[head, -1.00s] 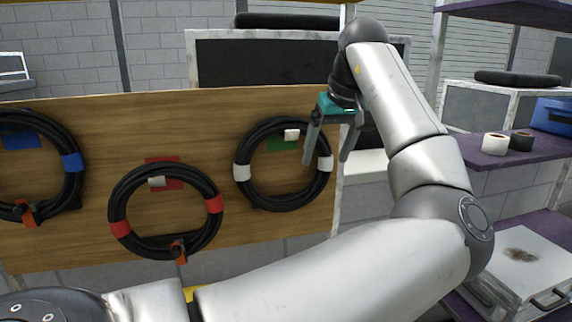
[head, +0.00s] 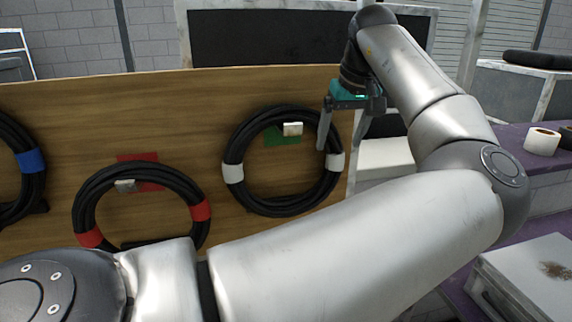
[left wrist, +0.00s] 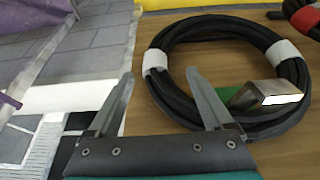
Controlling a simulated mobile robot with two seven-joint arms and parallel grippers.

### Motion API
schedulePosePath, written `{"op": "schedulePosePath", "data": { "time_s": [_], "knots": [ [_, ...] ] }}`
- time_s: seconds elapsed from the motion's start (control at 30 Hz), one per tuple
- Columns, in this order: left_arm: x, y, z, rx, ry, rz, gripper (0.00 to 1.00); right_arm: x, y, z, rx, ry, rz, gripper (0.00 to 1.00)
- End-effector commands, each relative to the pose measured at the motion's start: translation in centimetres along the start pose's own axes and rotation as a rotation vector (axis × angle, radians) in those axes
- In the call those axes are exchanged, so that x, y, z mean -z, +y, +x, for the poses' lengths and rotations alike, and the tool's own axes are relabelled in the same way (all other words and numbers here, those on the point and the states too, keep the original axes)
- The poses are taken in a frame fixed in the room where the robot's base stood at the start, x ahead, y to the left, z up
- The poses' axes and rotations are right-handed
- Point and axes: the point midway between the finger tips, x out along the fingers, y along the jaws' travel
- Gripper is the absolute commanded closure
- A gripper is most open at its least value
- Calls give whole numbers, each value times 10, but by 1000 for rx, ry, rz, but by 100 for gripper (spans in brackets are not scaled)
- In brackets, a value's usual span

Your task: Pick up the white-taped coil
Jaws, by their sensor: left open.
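The white-taped coil (head: 248,134) is a black cable ring with two white tape bands. It hangs on a wooden board (head: 90,105) from a white-ended peg (head: 292,129) in front of a green patch. My left gripper (head: 341,146) is open at the coil's right edge, close to the right white band. In the left wrist view the coil (left wrist: 172,90) fills the upper right. The open fingers (left wrist: 160,82) point at it, one finger overlapping the coil's near side and the other outside it over the board's edge. My right gripper is not in view.
A red-taped coil (head: 84,205) hangs to the left, and a blue-taped coil (head: 35,185) is at the far left. A purple shelf (head: 520,180) with a white tape roll (head: 542,141) stands at the right. A white case (head: 530,280) sits lower right.

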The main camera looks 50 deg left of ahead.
Motion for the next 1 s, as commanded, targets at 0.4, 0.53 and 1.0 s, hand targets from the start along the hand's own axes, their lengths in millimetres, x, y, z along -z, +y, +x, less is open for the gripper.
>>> {"op": "schedulePosePath", "data": {
  "time_s": [0.4,0.53,1.0],
  "knots": [
    [3,3,43,1,-2,-2,16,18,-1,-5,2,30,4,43],
    [3,4,60,0,-1,-2,16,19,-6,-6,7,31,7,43],
    [3,4,68,0,1,-2,31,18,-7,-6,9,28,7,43]
  ]
}}
